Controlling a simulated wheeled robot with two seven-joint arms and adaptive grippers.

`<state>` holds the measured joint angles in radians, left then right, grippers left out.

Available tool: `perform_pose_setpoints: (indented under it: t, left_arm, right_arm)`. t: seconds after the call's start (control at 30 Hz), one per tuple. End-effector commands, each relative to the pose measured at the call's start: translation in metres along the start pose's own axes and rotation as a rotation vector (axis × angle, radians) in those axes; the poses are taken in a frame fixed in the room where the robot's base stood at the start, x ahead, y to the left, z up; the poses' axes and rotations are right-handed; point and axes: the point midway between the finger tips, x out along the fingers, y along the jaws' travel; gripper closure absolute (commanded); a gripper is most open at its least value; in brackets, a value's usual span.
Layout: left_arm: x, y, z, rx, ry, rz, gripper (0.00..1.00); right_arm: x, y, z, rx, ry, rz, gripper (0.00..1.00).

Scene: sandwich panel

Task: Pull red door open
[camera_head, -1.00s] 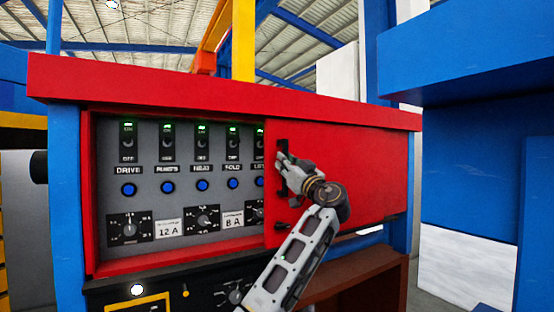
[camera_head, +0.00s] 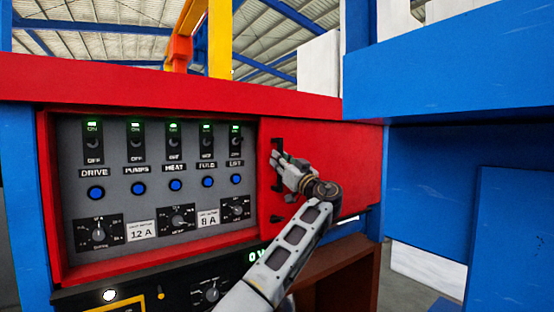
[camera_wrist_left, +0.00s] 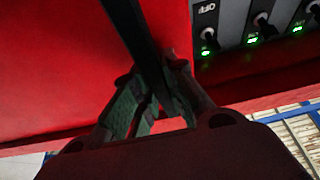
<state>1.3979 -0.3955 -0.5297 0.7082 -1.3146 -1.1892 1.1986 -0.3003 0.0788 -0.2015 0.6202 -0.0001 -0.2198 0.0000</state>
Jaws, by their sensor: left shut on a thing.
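The red door (camera_head: 345,155) is a sliding panel on the right part of the red-framed control cabinet. Its left edge stands just right of the LIFT switch column, and the switches and dials left of it are uncovered. A black vertical handle (camera_head: 278,150) sits near the door's left edge. My left gripper (camera_head: 282,168) is at this handle. In the left wrist view, the fingers (camera_wrist_left: 150,105) are shut around the black handle bar (camera_wrist_left: 138,40), with the red door surface behind. My right gripper is not in view.
The grey panel (camera_head: 150,190) carries several switches, blue buttons and dials. A black lower panel (camera_head: 185,292) lies beneath. A large blue structure (camera_head: 440,80) stands close on the right. A brown open shelf (camera_head: 345,275) is under the door.

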Motion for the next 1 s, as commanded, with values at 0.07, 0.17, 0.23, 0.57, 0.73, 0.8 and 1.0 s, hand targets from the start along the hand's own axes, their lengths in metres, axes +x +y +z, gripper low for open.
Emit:
perform_pose_setpoints:
  t: [0.07,0.17,0.23,0.57,0.73,0.8,1.0]
  left_arm:
    - [-0.0003,0.0012,-0.0011,-0.001,0.002,0.002,1.0]
    - [-0.0004,0.0013,-0.0008,-0.001,0.002,0.001,1.0]
    - [-0.0004,0.0013,-0.0007,-0.001,0.002,0.001,1.0]
    - [-0.0003,0.001,-0.0005,-0.001,0.002,0.001,0.65]
    - [-0.0001,0.0008,-0.0002,0.0,0.001,0.0,0.64]
    - [0.0,0.0007,0.0,0.0,0.001,0.0,0.64]
    - [-0.0016,0.0007,0.0,0.0,0.001,0.0,0.64]
  right_arm:
    - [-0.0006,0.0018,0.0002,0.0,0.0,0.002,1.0]
    - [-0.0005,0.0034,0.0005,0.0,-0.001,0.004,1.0]
    - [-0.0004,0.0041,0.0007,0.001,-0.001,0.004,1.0]
    - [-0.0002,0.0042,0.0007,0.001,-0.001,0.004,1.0]
    - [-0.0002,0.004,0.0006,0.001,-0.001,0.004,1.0]
    - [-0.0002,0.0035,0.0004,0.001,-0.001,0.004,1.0]
    - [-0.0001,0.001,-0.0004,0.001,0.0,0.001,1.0]
